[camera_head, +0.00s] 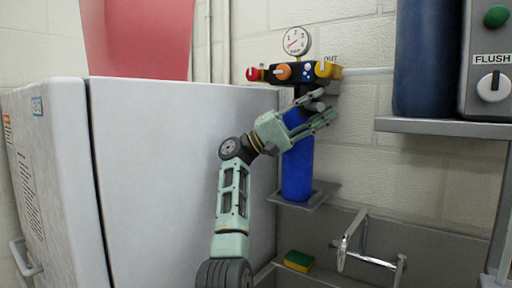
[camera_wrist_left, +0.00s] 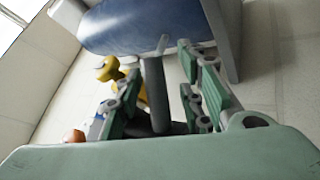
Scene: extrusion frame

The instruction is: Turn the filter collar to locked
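The blue filter housing (camera_head: 297,172) hangs upright on the wall below a black valve block (camera_head: 292,73). The dark collar at its top is mostly hidden behind my left gripper (camera_head: 325,106). My left gripper reaches across the upper housing from the left, its fingers apart. In the left wrist view, a dark grey bar (camera_wrist_left: 156,92) stands between the two green-padded fingers of the left gripper (camera_wrist_left: 165,95). A gap shows between the bar and the right finger; contact on the left side is unclear. Any lock marking on the collar is not readable. My right gripper is out of view.
The block carries a red handle (camera_head: 254,74), an orange knob (camera_head: 283,72), a yellow knob (camera_head: 325,69) and a gauge (camera_head: 297,41). A white cabinet (camera_head: 180,180) stands left. A shelf (camera_head: 440,127) with a blue tank (camera_head: 425,60) is right. A faucet (camera_head: 350,240) is below.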

